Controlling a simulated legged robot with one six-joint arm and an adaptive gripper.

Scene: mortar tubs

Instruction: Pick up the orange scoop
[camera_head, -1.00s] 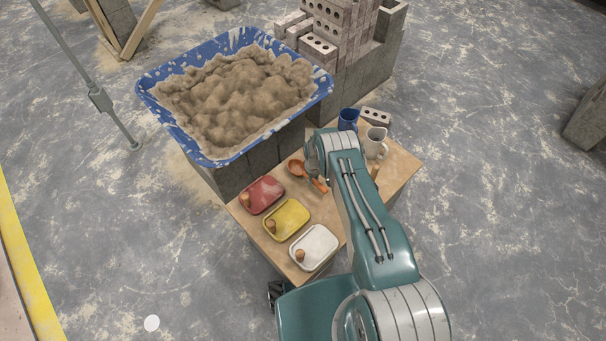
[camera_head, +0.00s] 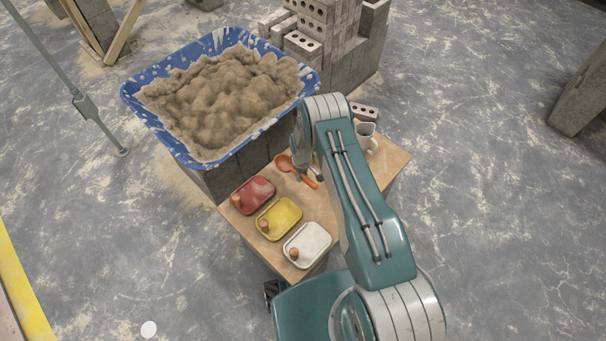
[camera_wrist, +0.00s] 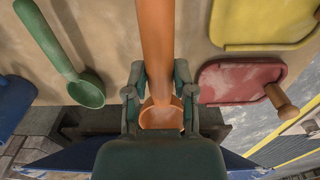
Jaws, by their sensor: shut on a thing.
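The orange scoop (camera_head: 284,163) is over the board's far-left part, its bowl towards the blue tub and its handle (camera_head: 309,181) towards the front right. My gripper (camera_head: 299,171) is shut on it. In the wrist view my gripper's fingers (camera_wrist: 160,88) pinch the scoop from both sides where handle meets bowl. The thick orange handle (camera_wrist: 157,40) runs to the top edge, and the bowl (camera_wrist: 162,118) lies between the fingers, partly hidden. The scoop looks large and close to the wrist camera; I cannot tell how far it is above the board.
The wooden board (camera_head: 390,163) carries red (camera_head: 258,190), yellow (camera_head: 283,213) and white (camera_head: 309,240) trays and a grey mug (camera_head: 366,136). A green scoop (camera_wrist: 60,60) lies left in the wrist view. The sand-filled blue tub (camera_head: 290,112) and brick stacks (camera_head: 345,65) stand behind.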

